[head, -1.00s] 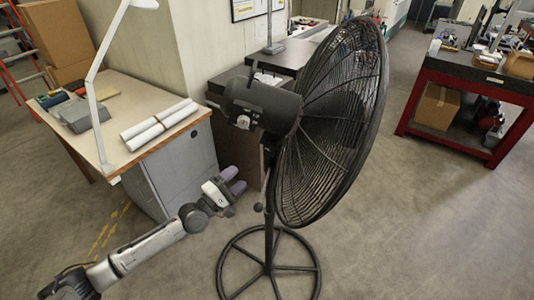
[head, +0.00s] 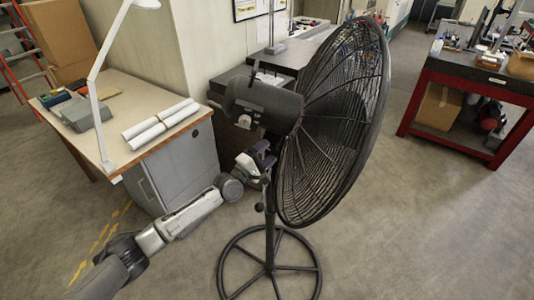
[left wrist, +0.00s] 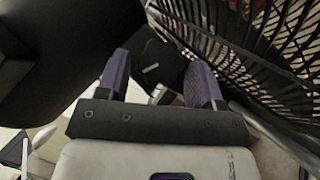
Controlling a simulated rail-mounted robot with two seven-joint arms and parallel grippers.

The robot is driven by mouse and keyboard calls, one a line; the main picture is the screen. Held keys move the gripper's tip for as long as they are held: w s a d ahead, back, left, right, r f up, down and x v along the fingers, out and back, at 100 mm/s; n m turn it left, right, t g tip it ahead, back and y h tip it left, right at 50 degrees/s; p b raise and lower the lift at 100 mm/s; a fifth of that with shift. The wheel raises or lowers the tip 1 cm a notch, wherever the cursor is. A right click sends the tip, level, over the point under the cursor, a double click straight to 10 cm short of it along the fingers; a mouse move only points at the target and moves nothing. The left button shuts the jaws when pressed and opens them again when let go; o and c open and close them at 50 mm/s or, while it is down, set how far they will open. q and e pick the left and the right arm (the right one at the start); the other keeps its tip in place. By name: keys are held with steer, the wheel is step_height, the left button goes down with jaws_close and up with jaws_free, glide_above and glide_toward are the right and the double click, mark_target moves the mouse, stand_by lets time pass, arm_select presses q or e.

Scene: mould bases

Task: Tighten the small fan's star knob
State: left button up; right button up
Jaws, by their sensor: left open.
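The black fan (head: 335,110) stands on a pole with a round ring base (head: 232,262). Its motor housing (head: 262,103) is above my left gripper (head: 264,153). The gripper is at the top of the pole, just under the housing and behind the cage. In the left wrist view, the purple fingers of my left gripper (left wrist: 162,72) are apart, with a dark bracket (left wrist: 158,65) beyond and between them. A small dark knob (head: 258,207) sits lower on the pole; I cannot tell whether it is the star knob. My right gripper is not in view.
The fan's wire cage (left wrist: 260,50) is close on the right in the left wrist view. A workbench (head: 150,150) with white rolls stands at left, a dark cabinet (head: 217,88) behind the fan. A red-framed bench (head: 472,72) is at right. Open floor lies in front.

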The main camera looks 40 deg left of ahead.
arm_select(q)
steer(key=shift+w, duration=0.2)
steer(key=c, duration=0.7)
steer(key=shift+o, duration=0.2)
steer(key=shift+r+p, duration=0.2)
steer(key=shift+p, duration=0.25)
steer(key=m+g+p, duration=0.2)
steer(key=p, duration=0.5)
steer(key=m+g+y+p, duration=0.1)
steer(key=m+g+p, duration=0.1)
steer(key=p, duration=0.5)
steer(key=r+m+g+p, duration=0.1)
steer(key=m+g+p, duration=0.2)
steer(key=p, duration=0.4)
steer(key=shift+d+y+p, duration=0.1)
steer(key=shift+y+p, duration=0.2)
steer(key=shift+f, duration=0.1)
steer(key=o, duration=0.7)
steer(key=shift+c, duration=0.2)
